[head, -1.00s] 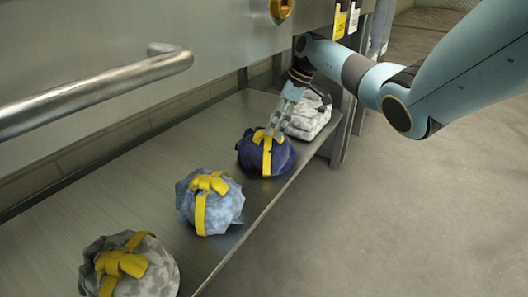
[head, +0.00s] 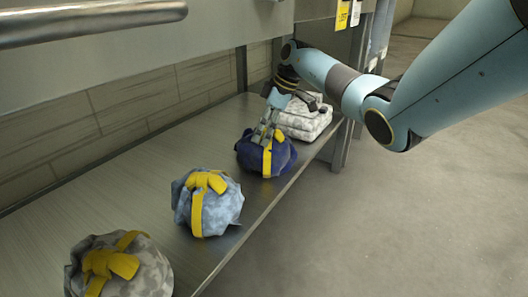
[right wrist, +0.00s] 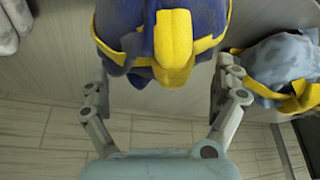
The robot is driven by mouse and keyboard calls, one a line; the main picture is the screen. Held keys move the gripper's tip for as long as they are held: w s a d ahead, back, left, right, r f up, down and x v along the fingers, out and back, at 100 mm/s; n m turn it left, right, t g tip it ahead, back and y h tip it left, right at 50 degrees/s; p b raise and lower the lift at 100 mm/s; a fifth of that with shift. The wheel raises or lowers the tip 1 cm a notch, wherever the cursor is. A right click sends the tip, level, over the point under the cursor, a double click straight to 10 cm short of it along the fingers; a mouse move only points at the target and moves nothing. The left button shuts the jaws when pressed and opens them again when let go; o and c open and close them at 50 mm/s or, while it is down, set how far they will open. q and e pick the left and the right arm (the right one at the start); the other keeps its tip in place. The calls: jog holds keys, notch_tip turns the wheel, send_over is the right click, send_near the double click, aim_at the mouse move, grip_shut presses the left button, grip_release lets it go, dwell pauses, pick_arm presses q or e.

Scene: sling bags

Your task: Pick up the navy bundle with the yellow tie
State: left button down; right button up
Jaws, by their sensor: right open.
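The navy bundle (head: 283,158) with its yellow tie (head: 267,157) sits on the metal shelf in the head view. My right gripper (head: 265,134) is open at the top of it, on the wall side, and partly covers the tie's knot. In the right wrist view, the navy bundle (right wrist: 205,17) and its yellow tie (right wrist: 173,45) fill the upper middle. The open fingers (right wrist: 161,88) stand apart, one toward each side of the bundle, with nothing held between them. Whether a finger touches the cloth is unclear. My left gripper is out of view.
A light blue bundle (head: 228,210) and a grey patterned bundle (head: 150,270), both yellow-tied, sit nearer on the shelf (head: 120,205). Folded pale cloth (head: 303,122) lies behind the navy bundle. A metal bar (head: 90,20) crosses the upper left. Open floor lies right of the shelf edge.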

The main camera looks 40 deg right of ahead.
jog(key=shift+c, duration=0.2)
grip_shut()
dwell(0.6)
